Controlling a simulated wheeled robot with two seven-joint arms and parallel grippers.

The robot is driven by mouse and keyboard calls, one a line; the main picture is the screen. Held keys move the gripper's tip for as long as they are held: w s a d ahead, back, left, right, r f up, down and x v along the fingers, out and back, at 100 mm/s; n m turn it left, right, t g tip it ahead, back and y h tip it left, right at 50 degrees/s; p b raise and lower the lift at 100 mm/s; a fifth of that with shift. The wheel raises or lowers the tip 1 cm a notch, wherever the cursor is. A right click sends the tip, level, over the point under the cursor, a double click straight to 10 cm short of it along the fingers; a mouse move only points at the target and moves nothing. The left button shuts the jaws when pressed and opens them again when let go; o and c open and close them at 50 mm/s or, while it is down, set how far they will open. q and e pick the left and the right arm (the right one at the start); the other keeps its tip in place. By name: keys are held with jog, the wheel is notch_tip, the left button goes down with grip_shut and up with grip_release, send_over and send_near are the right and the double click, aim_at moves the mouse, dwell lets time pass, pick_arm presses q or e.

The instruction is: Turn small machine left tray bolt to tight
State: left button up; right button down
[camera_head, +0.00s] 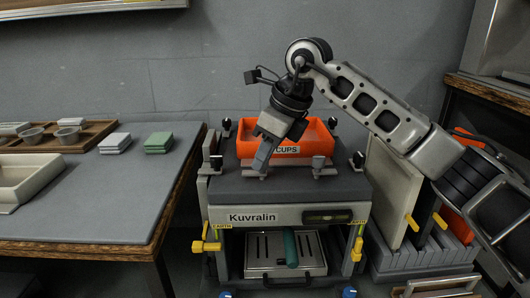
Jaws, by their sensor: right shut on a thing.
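The small machine (222,190), marked "Kuvralin", stands in the middle of the view. An orange tray (318,146) labelled "CUPS" sits on its dark top. My right gripper (261,165) reaches down over the tray's front left. It is shut on the left tray bolt (245,171), which is mostly hidden behind the fingers; only short pale parts show beside them. A similar right tray bolt (323,168) with pale side arms stands at the tray's front right. The bolt's exact turn angle cannot be told. My left gripper is not in view.
Black knobs (358,161) stand around the machine's top. Yellow latches (207,246) flank its front, above a metal drawer with a green handle (291,248). A grey table (110,195) with cups and blocks is at left. Panels (388,190) stand in a rack at right.

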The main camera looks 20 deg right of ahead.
jog(key=m+h, duration=0.1)
jog(key=m, duration=0.2)
jog(key=shift+s+t, duration=0.1)
jog(key=shift+t, duration=0.3)
jog(key=c, duration=2.2)
grip_release()
jog(key=m, duration=0.2)
jog(key=m+h, duration=0.1)
jog(key=m, duration=0.2)
jog(key=shift+a+t+h, duration=0.2)
jog(key=shift+t+h, duration=0.1)
jog(key=shift+t, duration=0.1)
jog(key=c, duration=2.2)
grip_release()
jog(key=m+h, duration=0.2)
jog(key=m, duration=0.3)
jog(key=shift+a, duration=0.1)
jog(key=c, duration=2.2)
grip_release()
jog(key=shift+a+m+g+h, duration=0.1)
jog(key=shift+m+g+h, duration=0.25)
jog(key=shift+m, duration=0.75)
jog(key=shift+m+g+h, duration=0.25)
jog(key=shift+m+h, duration=0.2)
jog(key=shift+m, duration=0.65)
jog(key=c, duration=2.2)
grip_release()
jog(key=c, duration=2.2)
grip_release()
